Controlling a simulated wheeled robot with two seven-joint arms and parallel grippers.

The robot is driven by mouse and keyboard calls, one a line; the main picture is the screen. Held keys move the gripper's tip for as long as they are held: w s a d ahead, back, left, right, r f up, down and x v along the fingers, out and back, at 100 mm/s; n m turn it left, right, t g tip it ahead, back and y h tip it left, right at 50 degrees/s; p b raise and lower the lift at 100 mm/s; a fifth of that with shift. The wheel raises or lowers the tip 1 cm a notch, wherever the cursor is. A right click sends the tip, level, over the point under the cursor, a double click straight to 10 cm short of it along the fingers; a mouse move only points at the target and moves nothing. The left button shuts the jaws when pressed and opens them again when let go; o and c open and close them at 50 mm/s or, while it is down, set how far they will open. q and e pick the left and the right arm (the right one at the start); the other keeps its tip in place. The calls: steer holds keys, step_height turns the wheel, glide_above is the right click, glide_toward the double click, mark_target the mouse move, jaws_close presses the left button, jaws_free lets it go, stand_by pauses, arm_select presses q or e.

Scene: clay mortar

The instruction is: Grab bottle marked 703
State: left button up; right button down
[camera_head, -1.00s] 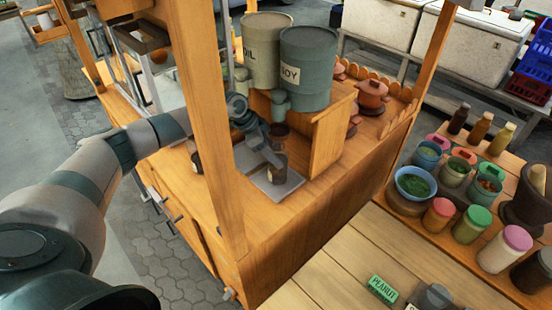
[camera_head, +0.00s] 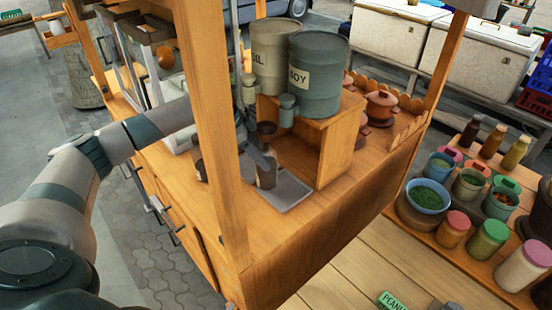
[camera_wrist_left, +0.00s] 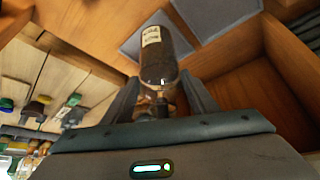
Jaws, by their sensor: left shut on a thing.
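A dark bottle (camera_head: 266,176) with a pale label is on the wooden cart, beside the left edge of a grey mat (camera_head: 291,192). My left gripper (camera_head: 259,155) is shut on its upper part. In the left wrist view the bottle (camera_wrist_left: 163,62) stands out between the two fingers of my left gripper (camera_wrist_left: 160,98). The label's writing is too small to read. I cannot tell whether the bottle's base touches the surface. My right gripper is not in view.
A wooden post (camera_head: 216,130) stands left of the bottle. An open wooden box (camera_head: 341,135) bears grey SOY (camera_head: 320,92) and OIL (camera_head: 268,60) tubs. A dark cup (camera_head: 201,169) is left of the post. Jars and bowls stand at the right.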

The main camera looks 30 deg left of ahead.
arm_select(q)
steer(key=s+a+b, duration=0.3)
steer(key=s+a, duration=0.4)
steer(key=a, duration=0.2)
steer(key=shift+a+b, duration=0.25)
steer(key=shift+b, duration=0.15)
steer(key=shift+d, duration=0.1)
